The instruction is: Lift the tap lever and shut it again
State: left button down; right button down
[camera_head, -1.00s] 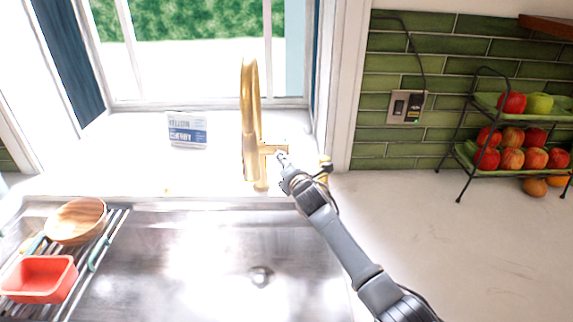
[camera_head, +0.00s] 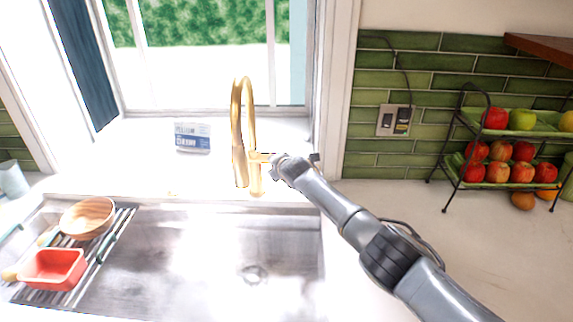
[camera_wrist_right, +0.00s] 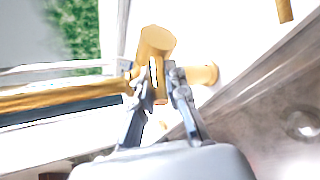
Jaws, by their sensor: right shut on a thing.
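The gold tap (camera_head: 237,130) stands behind the sink, its arched spout upright. Its short gold lever (camera_head: 262,158) sticks out to the right, low on the tap. My right gripper (camera_head: 277,165) reaches in from the right at the lever's height. In the right wrist view my gripper (camera_wrist_right: 160,92) has its two fingers on either side of the gold lever (camera_wrist_right: 160,88), shut on it. The thick gold tap body (camera_wrist_right: 156,45) shows just beyond the fingertips. The fingertips are too small in the head view to make out. My left gripper is not in view.
The steel sink (camera_head: 200,250) lies in front, with a drying rack (camera_head: 103,250), wooden bowl (camera_head: 87,217) and red dish (camera_head: 54,268) at left. A small sign (camera_head: 192,138) stands on the sill. A fruit stand (camera_head: 448,190) is at right; the counter before it is clear.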

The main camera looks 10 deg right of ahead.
jog(key=shift+d+f, duration=0.15)
jog(key=shift+a, duration=0.2)
jog(key=c, duration=1.5)
grip_release()
jog(key=shift+a, duration=0.1)
jog(key=shift+o, duration=0.8)
jog(key=shift+v, duration=0.85)
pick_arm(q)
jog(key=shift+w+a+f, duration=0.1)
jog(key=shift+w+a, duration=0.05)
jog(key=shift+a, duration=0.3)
pick_arm(e)
jog(key=v, duration=1)
jog(key=shift+s+r, duration=0.15)
jog(key=shift+r, duration=0.1)
